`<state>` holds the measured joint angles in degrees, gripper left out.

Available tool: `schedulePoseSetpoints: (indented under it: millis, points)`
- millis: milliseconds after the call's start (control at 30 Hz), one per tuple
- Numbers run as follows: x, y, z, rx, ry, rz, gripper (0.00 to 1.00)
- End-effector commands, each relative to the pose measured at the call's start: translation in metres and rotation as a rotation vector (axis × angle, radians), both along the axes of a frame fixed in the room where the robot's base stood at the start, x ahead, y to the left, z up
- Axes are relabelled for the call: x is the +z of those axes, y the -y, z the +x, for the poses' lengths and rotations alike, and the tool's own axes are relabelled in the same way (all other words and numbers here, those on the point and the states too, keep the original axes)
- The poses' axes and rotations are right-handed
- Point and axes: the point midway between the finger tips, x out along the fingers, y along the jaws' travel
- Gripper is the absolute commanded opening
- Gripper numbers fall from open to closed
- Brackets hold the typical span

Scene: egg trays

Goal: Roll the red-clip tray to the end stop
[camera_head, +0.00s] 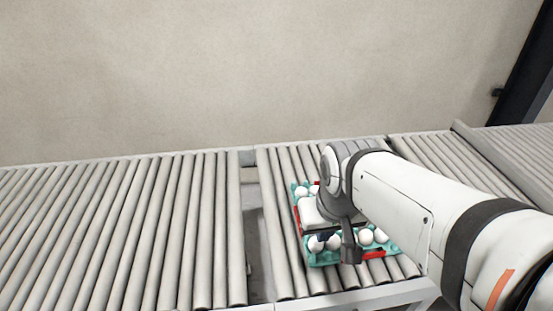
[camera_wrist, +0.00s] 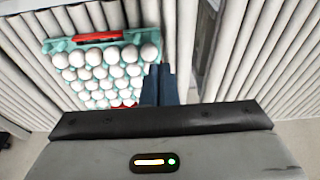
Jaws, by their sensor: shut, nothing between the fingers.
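The red-clip tray (camera_head: 323,263) is teal, holds rows of white eggs and has red clips on its edges. It sits on the roller conveyor right of the gap, partly hidden by my arm in the head view. In the wrist view the tray (camera_wrist: 60,45) fills the upper left, with a red clip (camera_wrist: 98,37) on its far edge. My gripper (camera_wrist: 160,70) is shut and empty, its dark blue fingers close beside the tray's right edge. I cannot tell whether they touch it. In the head view my gripper (camera_head: 322,238) is mostly hidden. I cannot make out the end stop.
A gap (camera_head: 255,240) separates the tray's roller section from the empty left roller section (camera_head: 120,230). More rollers (camera_head: 435,160) continue to the right. A plain wall (camera_head: 250,75) stands behind, with a dark post (camera_head: 525,75) at the far right.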

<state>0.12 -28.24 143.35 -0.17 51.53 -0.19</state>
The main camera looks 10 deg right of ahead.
Motion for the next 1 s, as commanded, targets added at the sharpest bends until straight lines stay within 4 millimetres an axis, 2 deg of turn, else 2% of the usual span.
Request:
schedulePoseSetpoints:
  millis: [167, 267, 367, 567, 800, 1000]
  points:
    - [-0.002, -0.001, 0.005, -0.028, -0.005, 0.008, 0.00]
    - [-0.006, -0.012, 0.018, -0.122, -0.020, 0.028, 0.00]
    - [-0.013, -0.016, 0.041, -0.272, -0.044, 0.060, 0.00]
    - [-0.033, -0.025, 0.100, -0.672, -0.103, 0.127, 0.00]
    - [-0.070, -0.037, 0.170, -1.152, -0.156, 0.172, 0.00]
    - [-0.097, -0.046, 0.209, -1.441, -0.177, 0.184, 0.00]
